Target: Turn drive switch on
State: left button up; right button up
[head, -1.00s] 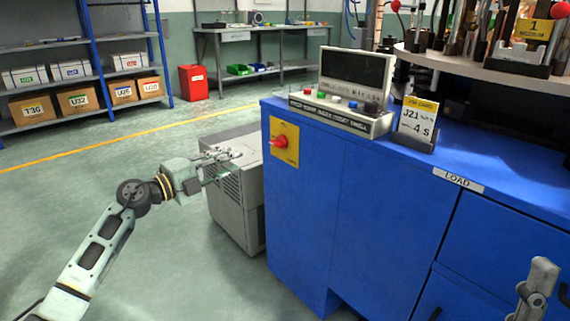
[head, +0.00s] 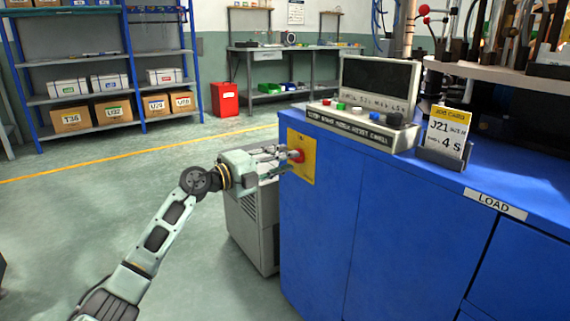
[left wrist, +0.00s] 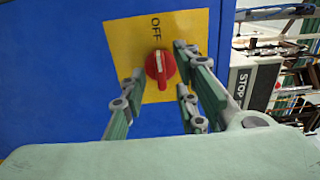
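The drive switch is a red rotary knob (left wrist: 160,67) on a yellow plate (left wrist: 118,38) on the blue cabinet's side. In the left wrist view its white mark points up to the word OFF. In the head view the knob (head: 297,156) shows just beyond my left fingertips. My left gripper (head: 284,157) is open, and in the left wrist view its fingers (left wrist: 160,77) stand apart on both sides of the knob. I cannot tell whether they touch it. My right gripper is not in view.
The blue cabinet (head: 320,225) carries a control panel (head: 362,127) and a job card (head: 448,130) on top. A grey box unit (head: 252,235) stands on the floor below my left gripper. Shelves, a red bin (head: 225,99) and a workbench are farther back.

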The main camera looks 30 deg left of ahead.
pick_arm(q)
jog(key=shift+w+d, duration=0.2)
jog(key=shift+w, duration=0.2)
grip_shut()
